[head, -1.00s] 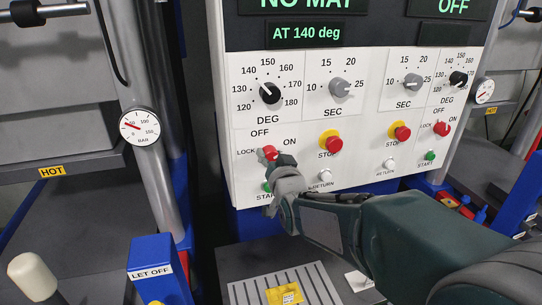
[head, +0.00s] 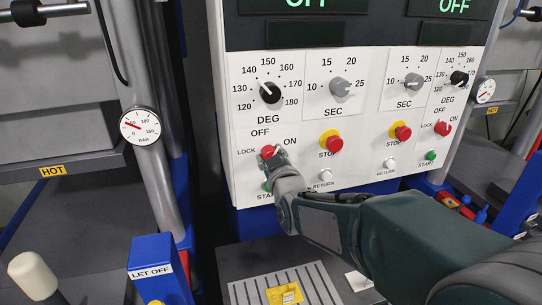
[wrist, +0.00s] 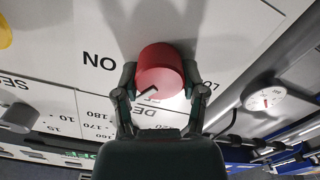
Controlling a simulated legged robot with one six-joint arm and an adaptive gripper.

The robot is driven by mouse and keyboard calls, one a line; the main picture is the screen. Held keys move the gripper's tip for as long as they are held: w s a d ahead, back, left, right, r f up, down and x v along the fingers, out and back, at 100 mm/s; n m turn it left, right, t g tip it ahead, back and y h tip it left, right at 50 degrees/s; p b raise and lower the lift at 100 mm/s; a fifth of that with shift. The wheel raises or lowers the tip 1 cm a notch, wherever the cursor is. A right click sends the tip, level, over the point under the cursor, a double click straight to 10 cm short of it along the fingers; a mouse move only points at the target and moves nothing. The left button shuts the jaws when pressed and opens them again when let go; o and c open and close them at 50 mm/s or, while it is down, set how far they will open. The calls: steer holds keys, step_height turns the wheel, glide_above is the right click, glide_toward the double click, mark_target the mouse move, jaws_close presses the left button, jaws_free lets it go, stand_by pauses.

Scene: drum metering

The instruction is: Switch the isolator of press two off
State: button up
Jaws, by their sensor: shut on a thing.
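The red isolator knob (head: 268,151) is at the left of the white control panel (head: 350,130), with OFF, ON and LOCK marked around it. My gripper (head: 276,157) is on this knob. In the wrist view the fingers (wrist: 160,78) are shut on opposite sides of the red knob (wrist: 160,62). A dark and pale mark on its face lies toward the DEG dial side. OFF by the knob is hidden in the wrist view. The display (head: 305,6) above reads OFF. A second red isolator knob (head: 442,128) is at the right, untouched.
A red stop button (head: 330,142) on yellow, a white return button (head: 326,176) and a green start button (head: 268,186) are close to my gripper. The black DEG dial (head: 269,92) is above. A blue LET OFF post (head: 158,270) stands at lower left.

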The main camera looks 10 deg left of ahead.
steer(key=n, duration=0.5)
steer(key=shift+s+a+n, duration=0.1)
steer(key=shift+a+n, duration=0.05)
steer(key=shift+n, duration=0.15)
steer(key=shift+f+n, duration=0.2)
steer(key=shift+n, duration=1.7)
steer(key=o, duration=1.1)
steer(key=shift+a, duration=0.1)
steer(key=shift+o, duration=0.2)
steer(key=shift+a, duration=0.1)
